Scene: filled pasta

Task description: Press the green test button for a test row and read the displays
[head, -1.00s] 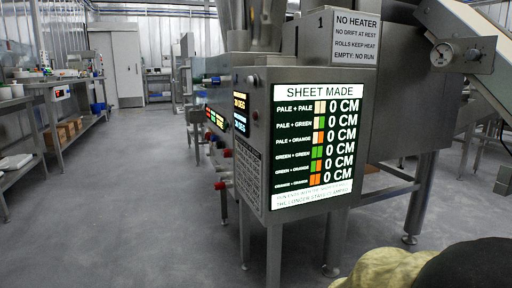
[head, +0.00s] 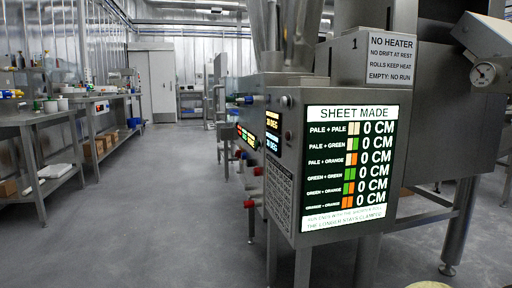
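A steel machine (head: 300,263) stands right of centre in the head view. Its lit "SHEET MADE" display (head: 345,172) lists several colour pairs, such as pale + pale and green + orange, and every row reads 0 CM. Two small displays (head: 272,132) on its narrow left face show readings ending in DEG, with digits too small to read surely. A row of small coloured lights or buttons (head: 247,137) sits on the side face, seen at a steep slant. I cannot tell which one is the green test button. My gripper is not in view.
Steel benches (head: 38,122) line the left wall. The grey floor aisle (head: 165,195) between is clear.

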